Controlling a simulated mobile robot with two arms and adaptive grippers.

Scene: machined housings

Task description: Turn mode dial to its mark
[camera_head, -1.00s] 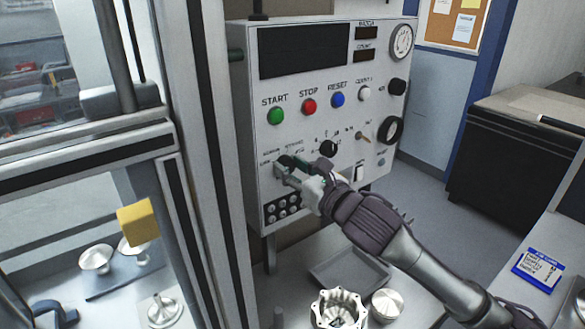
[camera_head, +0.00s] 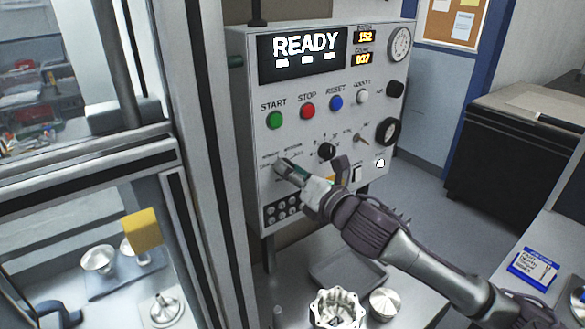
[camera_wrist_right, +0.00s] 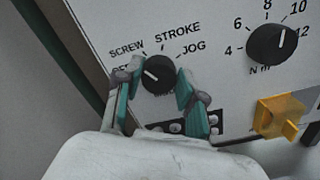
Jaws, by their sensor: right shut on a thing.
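The mode dial (camera_wrist_right: 158,73) is a black round knob with a white pointer line, on a light panel with the labels SCREW, STROKE and JOG around it. The pointer lies toward the left, near SCREW and a partly hidden label below it. My right gripper (camera_wrist_right: 157,92) is shut on the dial, with one teal-padded finger on each side. In the head view my right gripper (camera_head: 285,170) is at the lower left of the control panel and mostly covers the dial. My left gripper is not in view.
The control panel (camera_head: 240,110) carries a lit READY display (camera_head: 305,45), push buttons and another black dial (camera_wrist_right: 272,43) to the right. A yellow switch (camera_wrist_right: 280,115) sticks out below that dial. A grey tray (camera_head: 345,275) and a machined housing (camera_head: 338,308) are below.

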